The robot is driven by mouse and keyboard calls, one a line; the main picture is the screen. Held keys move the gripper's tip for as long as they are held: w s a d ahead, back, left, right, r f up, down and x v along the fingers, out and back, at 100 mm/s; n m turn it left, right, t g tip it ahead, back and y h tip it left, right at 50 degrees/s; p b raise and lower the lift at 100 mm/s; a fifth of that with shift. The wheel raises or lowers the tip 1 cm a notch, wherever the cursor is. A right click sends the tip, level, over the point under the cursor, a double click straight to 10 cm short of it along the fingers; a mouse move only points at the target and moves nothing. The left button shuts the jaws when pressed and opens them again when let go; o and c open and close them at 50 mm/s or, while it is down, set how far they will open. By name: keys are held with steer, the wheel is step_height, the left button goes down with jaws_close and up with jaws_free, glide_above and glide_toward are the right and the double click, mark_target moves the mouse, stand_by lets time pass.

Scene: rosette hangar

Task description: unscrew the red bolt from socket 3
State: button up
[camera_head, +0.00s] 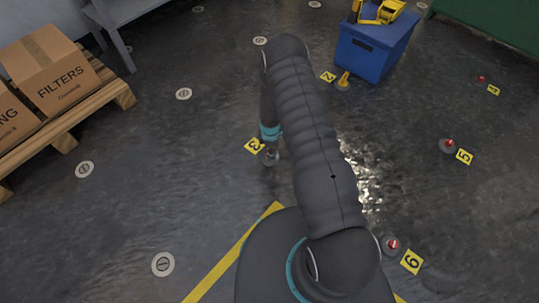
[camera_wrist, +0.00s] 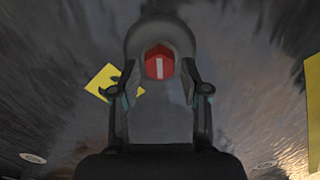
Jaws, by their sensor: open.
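In the wrist view, the red bolt (camera_wrist: 153,64) sits in a round grey socket (camera_wrist: 160,27), its head marked with a pale bar. The yellow tag (camera_wrist: 103,83) lies left of the socket. In the head view, tag 3 (camera_head: 254,146) lies on the floor just left of my gripper (camera_head: 271,157), which points down at the socket and hides the bolt. In the wrist view, my gripper (camera_wrist: 159,82) is open, with one finger on each side of the bolt head. I cannot tell whether the fingers touch it.
A blue crate (camera_head: 367,57) with yellow items stands at the back, beside tag 2 (camera_head: 328,77) and a yellow bolt (camera_head: 343,80). Red bolts (camera_head: 448,144) (camera_head: 392,244) stand at tags 5 and 6 on the right. A pallet (camera_head: 66,125) with boxes is at left.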

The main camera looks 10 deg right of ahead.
steer(key=shift+r+p, duration=0.35)
steer(key=shift+r, duration=0.9)
steer(key=m+b, duration=0.1)
steer(key=m, duration=0.1)
steer(key=shift+f+m, duration=0.15)
steer(key=shift+m, duration=0.15)
steer(key=m+b, duration=0.1)
steer(key=m, duration=0.2)
steer(key=shift+b, duration=0.35)
steer(key=m+b, duration=0.2)
steer(key=m, duration=0.3)
steer(key=shift+m, duration=0.4)
steer(key=m+b, duration=0.1)
steer(key=m, duration=0.5)
steer(key=shift+m+b, duration=0.3)
steer(key=shift+b, duration=0.1)
steer(key=m+b, duration=0.1)
steer(key=m, duration=0.5)
steer(key=m+b, duration=0.2)
steer(key=m, duration=0.9)
steer(key=shift+m, duration=0.3)
steer(key=m, duration=0.6)
steer(key=shift+m, duration=0.3)
steer(key=m, duration=0.5)
steer(key=shift+m, duration=0.4)
steer(key=shift+f, duration=0.9)
